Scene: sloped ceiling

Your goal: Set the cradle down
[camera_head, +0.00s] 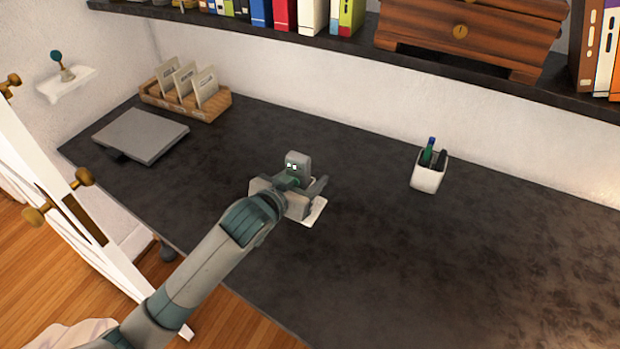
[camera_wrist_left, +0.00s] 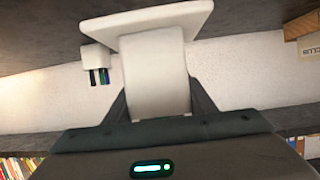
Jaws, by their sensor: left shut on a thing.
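The cradle is a white stand with a flat plate. Its plate (camera_head: 315,213) shows just past my left gripper (camera_head: 308,193) in the head view, low over the dark desk (camera_head: 390,260) or on it; I cannot tell whether it touches. In the left wrist view, which shows the scene upside down, the cradle's white stem (camera_wrist_left: 157,75) sits between the fingers of my left gripper (camera_wrist_left: 160,102), which is shut on it. The plate lies at the top of that view, on the desk side. My gripper hides much of the cradle in the head view. My right gripper is not in view.
A white pen cup (camera_head: 428,175) stands to the right on the desk. A grey slab (camera_head: 140,135) and a wooden rack (camera_head: 213,107) with cards are at the left. A shelf (camera_head: 345,47) with books overhangs the back. The desk's right and front are clear.

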